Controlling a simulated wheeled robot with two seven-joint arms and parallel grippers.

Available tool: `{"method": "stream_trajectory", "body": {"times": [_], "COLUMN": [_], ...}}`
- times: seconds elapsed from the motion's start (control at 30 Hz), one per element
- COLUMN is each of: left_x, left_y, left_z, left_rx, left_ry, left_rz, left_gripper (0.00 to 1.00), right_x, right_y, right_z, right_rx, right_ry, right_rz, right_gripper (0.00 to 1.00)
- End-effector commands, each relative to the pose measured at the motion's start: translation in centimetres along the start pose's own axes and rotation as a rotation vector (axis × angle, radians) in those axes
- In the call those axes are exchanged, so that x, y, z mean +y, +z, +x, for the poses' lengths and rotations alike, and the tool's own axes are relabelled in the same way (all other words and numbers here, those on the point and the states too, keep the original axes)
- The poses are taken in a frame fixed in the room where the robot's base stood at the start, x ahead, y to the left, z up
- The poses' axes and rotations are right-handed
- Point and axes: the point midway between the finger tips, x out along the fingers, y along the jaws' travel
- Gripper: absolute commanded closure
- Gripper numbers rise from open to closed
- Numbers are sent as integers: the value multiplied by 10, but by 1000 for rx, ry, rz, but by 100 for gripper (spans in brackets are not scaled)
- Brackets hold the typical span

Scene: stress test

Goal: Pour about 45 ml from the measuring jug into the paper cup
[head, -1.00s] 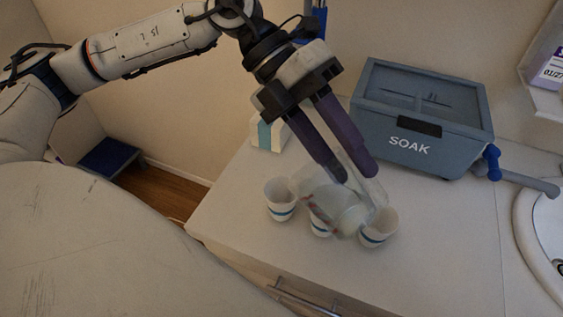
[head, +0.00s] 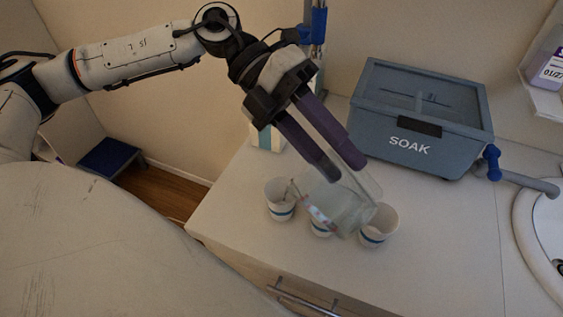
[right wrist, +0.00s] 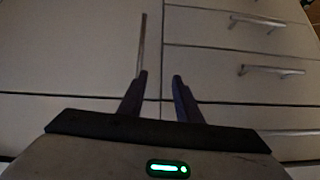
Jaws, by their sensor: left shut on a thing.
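The clear measuring jug (head: 342,205), with red markings on its side, is tilted in the head view. My left gripper (head: 343,167) is shut on it from above. The jug's lower right end is at the rim of the right-hand paper cup (head: 376,232), a white cup with a blue band. I cannot tell whether liquid is flowing, and the level in that cup is not visible. Similar cups stand at left (head: 281,205) and in the middle (head: 320,230), the middle one partly hidden behind the jug. My right gripper (right wrist: 160,78) is open and empty in the right wrist view.
A grey-blue SOAK box (head: 420,120) with a blue tap stands at the back of the white counter (head: 440,230). A sink is at the right edge. A white and blue carton (head: 262,137) stands behind the cups. Drawer fronts (right wrist: 230,60) face my right gripper.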

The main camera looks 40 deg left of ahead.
Motion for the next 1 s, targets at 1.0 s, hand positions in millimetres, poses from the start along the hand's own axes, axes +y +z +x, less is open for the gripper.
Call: {"method": "stream_trajectory", "body": {"times": [1.0], "left_x": [-1], "left_y": [0], "left_z": [-8], "left_rx": [-3], "left_ry": [-51], "left_rz": [-2], "left_gripper": [100], "right_x": [0], "right_y": [1], "right_z": [0], "right_rx": [-1], "right_ry": [0], "right_rz": [0], "right_gripper": [69]}}
